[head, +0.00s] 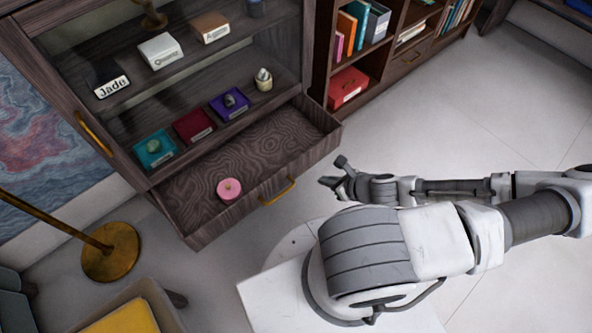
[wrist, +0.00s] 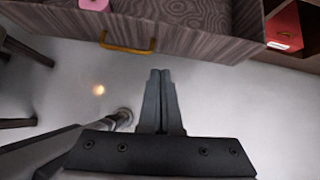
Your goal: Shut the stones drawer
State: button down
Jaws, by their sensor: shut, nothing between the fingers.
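The stones drawer (head: 272,148) is pulled out at the bottom of the dark wooden cabinet. A round pink object (head: 229,189) lies inside it. Its brass handle (head: 277,191) is on the front panel and also shows at the top of the wrist view (wrist: 127,45). My gripper (head: 328,181) is to the right of the handle and apart from the drawer front. In the wrist view its fingers (wrist: 159,78) are together and empty, pointing toward the drawer front. Any label on the drawer front is not readable.
The glass-fronted cabinet (head: 190,75) holds labelled boxes and colored trays above the drawer. A bookcase (head: 385,60) stands to the right. A brass lamp base (head: 110,252) and a yellow-seated chair (head: 122,318) are at the lower left. The floor right of the drawer is clear.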

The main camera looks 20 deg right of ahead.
jog(key=m, duration=0.1)
jog(key=b, duration=0.5)
send_near(293, 164)
jog(key=shift+s+f+x, duration=0.1)
jog(key=shift+s+x, duration=0.05)
jog(key=shift+x, duration=1.45)
jog(key=shift+s+f+x, duration=0.1)
jog(key=shift+f+x, duration=0.05)
jog(key=shift+x, duration=1.4)
jog(key=shift+w, duration=0.1)
jog(key=shift+w, duration=0.2)
jog(key=w+a+p, duration=0.1)
jog(key=w+a, duration=0.1)
jog(key=w, duration=0.7)
jog(key=w+a+p, duration=0.2)
jog(key=w, duration=0.6)
jog(key=shift+w+a, duration=0.35)
jog(key=shift+a, duration=0.05)
